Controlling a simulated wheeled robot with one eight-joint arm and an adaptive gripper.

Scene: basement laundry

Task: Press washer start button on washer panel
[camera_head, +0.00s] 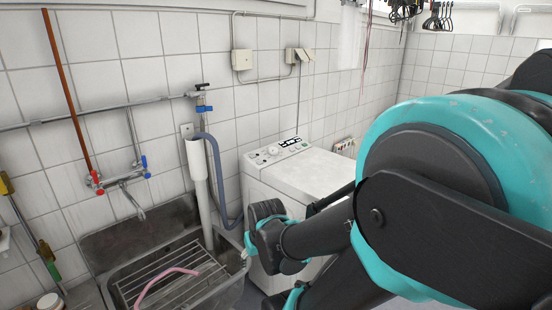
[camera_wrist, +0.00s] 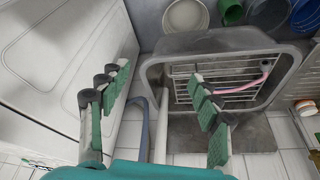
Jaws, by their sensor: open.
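The white washer (camera_head: 312,178) stands against the tiled wall in the middle of the head view. Its panel (camera_head: 278,151) runs along the back of its top, with a round dial and several small dark and light controls. Which one is the start button I cannot tell.
A grey sink (camera_head: 215,285) with a wire rack (camera_head: 165,277) and a pink hose (camera_head: 150,289) stands left of the washer. A grey-blue drain hose (camera_head: 218,180) and white pipe (camera_head: 198,178) rise between them. Buckets (camera_wrist: 230,12) show at the wrist view's top.

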